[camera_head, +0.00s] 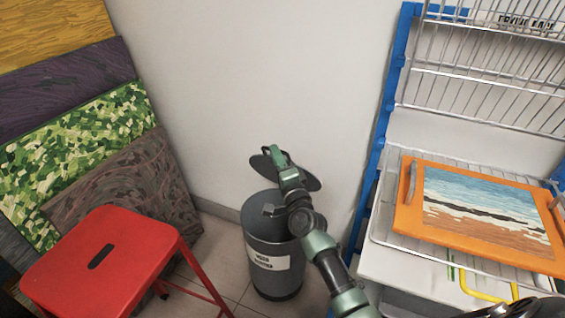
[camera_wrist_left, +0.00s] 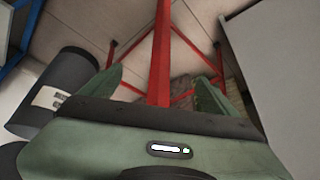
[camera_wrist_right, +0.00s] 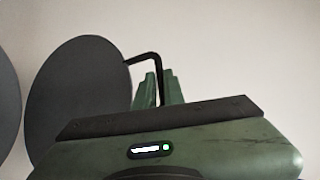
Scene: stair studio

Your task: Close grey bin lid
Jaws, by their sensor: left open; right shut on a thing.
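The grey bin (camera_head: 260,225) is a dark cylinder with a white label, standing on the floor by the wall. It also shows in the left wrist view (camera_wrist_left: 72,85). Its round dark lid (camera_head: 308,180) is raised and tilted up behind the bin's top. The lid (camera_wrist_right: 78,95) fills the left of the right wrist view, with a thin black bent handle (camera_wrist_right: 143,57). My right gripper (camera_wrist_right: 158,78) is shut on this handle; in the head view the gripper (camera_head: 277,158) partly hides the lid. My left gripper (camera_wrist_left: 160,82) is open and empty, seen only in its wrist view.
A red stool (camera_head: 100,255) stands left of the bin. Coloured panels (camera_head: 80,140) lean on the wall behind it. A blue-framed rack (camera_head: 380,130) stands at the right, with an orange-framed picture (camera_head: 480,215) on its wire shelf. Some floor is clear between stool and bin.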

